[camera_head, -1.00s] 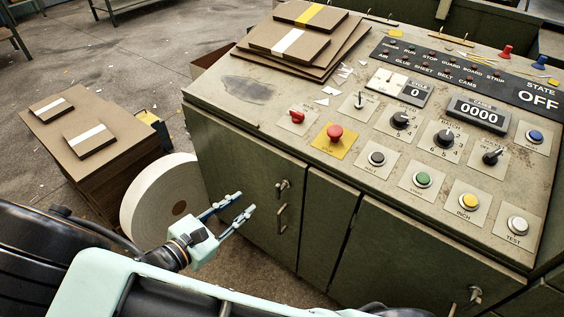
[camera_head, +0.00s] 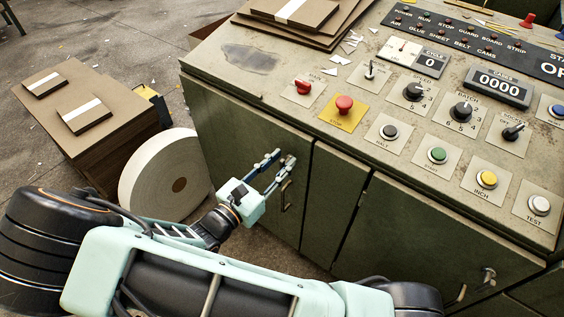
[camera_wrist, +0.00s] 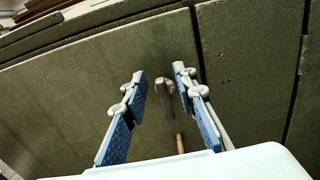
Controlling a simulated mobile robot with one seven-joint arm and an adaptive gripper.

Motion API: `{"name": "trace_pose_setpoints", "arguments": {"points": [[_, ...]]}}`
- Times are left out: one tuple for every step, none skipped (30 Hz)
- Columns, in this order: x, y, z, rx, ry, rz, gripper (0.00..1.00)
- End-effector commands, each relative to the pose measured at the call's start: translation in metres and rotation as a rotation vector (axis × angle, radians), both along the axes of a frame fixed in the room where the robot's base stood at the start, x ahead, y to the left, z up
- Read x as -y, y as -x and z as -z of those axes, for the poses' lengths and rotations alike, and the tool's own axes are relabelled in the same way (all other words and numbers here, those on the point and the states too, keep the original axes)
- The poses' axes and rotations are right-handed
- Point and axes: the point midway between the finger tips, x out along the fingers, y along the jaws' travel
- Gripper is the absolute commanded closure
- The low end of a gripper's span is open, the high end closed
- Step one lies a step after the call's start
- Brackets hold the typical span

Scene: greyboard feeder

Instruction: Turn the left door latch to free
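The left door latch (camera_wrist: 167,88) is a small metal lever on the green cabinet's left door (camera_head: 232,148). In the wrist view it shows between the two blue-padded fingers. My gripper (camera_head: 282,160) is open, with its fingertips at the latch in the head view. In the wrist view my gripper (camera_wrist: 160,76) has one finger on each side of the latch, with gaps visible. I cannot tell whether either finger touches it. In the head view the fingertips partly cover the latch. The door's pull handle (camera_head: 287,196) is just below.
The right door has its own latch (camera_head: 488,273) and handle (camera_head: 458,294). The console top (camera_head: 330,110) above carries buttons and knobs, including a red button (camera_head: 344,104). A white roll (camera_head: 165,177) and a board stack (camera_head: 90,110) stand at left.

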Motion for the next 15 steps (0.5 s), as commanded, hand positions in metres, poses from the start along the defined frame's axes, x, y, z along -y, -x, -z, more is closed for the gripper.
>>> {"name": "trace_pose_setpoints", "arguments": {"points": [[0.0026,-0.003,0.0007,0.0,0.0,0.0,0.74],[0.0035,-0.0042,0.0004,0.0,0.0,0.0,0.74],[0.0045,-0.0055,0.0001,0.001,0.001,0.0,0.74],[0.0051,-0.006,-0.0001,0.001,0.001,0.0,0.74],[0.0053,-0.0064,-0.0002,0.001,0.001,0.0,0.74],[0.0055,-0.0066,-0.0003,0.0,0.0,0.0,0.74],[0.0056,-0.0067,-0.0004,0.0,0.0,0.0,0.74],[0.0054,-0.0067,-0.0004,0.0,0.0,0.0,0.74],[0.0054,-0.0066,-0.0004,0.0,0.0,0.0,0.74],[0.0054,-0.0066,-0.0004,0.0,0.0,0.0,0.74],[0.0054,-0.0066,-0.0004,0.0,0.0,0.0,0.74],[0.0053,-0.0065,-0.0004,0.0,0.0,0.0,0.76],[0.0053,-0.0065,-0.0003,0.0,0.0,0.0,0.79],[0.0053,-0.0064,-0.0003,0.0,0.0,0.0,0.83],[0.0053,-0.0064,-0.0003,0.0,0.0,0.0,0.87]]}}
